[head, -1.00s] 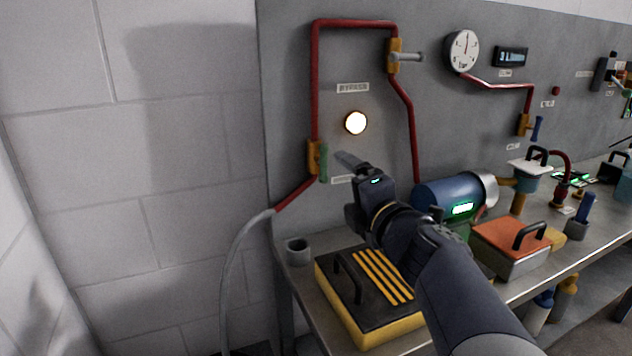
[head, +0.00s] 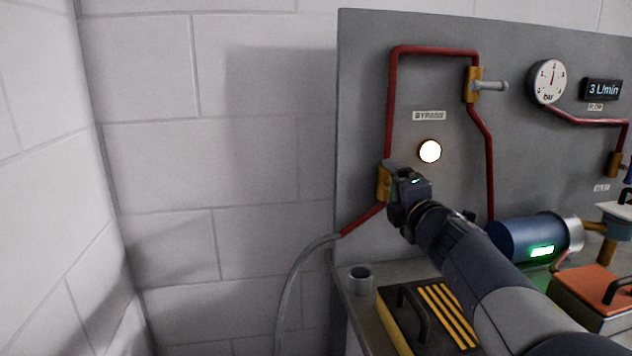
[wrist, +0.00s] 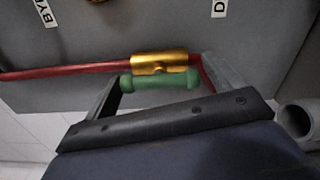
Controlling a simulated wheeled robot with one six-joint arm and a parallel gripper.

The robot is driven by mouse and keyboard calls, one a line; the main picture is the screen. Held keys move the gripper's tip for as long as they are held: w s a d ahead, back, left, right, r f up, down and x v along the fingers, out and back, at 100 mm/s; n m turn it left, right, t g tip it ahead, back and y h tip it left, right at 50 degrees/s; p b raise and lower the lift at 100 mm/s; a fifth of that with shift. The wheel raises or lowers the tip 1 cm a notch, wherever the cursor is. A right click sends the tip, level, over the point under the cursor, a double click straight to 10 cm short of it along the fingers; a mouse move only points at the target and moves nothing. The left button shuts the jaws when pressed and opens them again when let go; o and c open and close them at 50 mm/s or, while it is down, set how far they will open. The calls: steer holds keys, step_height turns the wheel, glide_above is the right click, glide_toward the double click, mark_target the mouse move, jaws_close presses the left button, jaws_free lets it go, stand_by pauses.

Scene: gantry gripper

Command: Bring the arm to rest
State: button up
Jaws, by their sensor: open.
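My gripper (head: 398,178) is at the lower left valve on the grey panel, in front of its brass body (head: 383,184). In the wrist view my gripper (wrist: 160,72) is open, with one finger on each side of the valve's green handle (wrist: 160,83). The handle lies along the red pipe, in front of the brass body (wrist: 160,64). I cannot tell whether a finger touches it. In the head view my gripper hides the green handle. My arm reaches in from the lower right.
A lit round lamp (head: 430,151) is just above my gripper. A grey-handled valve (head: 472,85) is at upper right. A blue cylinder (head: 525,238) and a black-and-yellow case (head: 397,328) are on the bench below. The white wall area at left is clear.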

steer(key=shift+s, duration=0.15)
steer(key=s+d+p, duration=0.2)
steer(key=s, duration=0.9)
steer(key=w, duration=0.4)
steer(key=w+a+b, duration=0.1)
steer(key=w, duration=0.2)
steer(key=w+a+b, duration=0.1)
steer(key=w, duration=0.3)
steer(key=shift+w, duration=0.3)
steer(key=m, duration=0.1)
steer(key=m+p, duration=0.1)
steer(key=shift+s+r+m+p, duration=0.2)
steer(key=shift+m+p, duration=0.1)
steer(key=shift+m, duration=0.1)
steer(key=m+p, duration=0.3)
steer(key=m, duration=0.2)
steer(key=shift+m, duration=0.4)
steer(key=m+p, duration=0.1)
steer(key=m, duration=0.2)
steer(key=shift+p, duration=0.4)
steer(key=m+p, duration=0.2)
steer(key=m, duration=0.2)
steer(key=shift+m+p, duration=0.35)
steer(key=shift+m, duration=0.05)
steer(key=shift+f+m+p, duration=0.2)
steer(key=shift+m+p, duration=0.25)
steer(key=shift+m, duration=0.35)
steer(key=shift+f, duration=0.1)
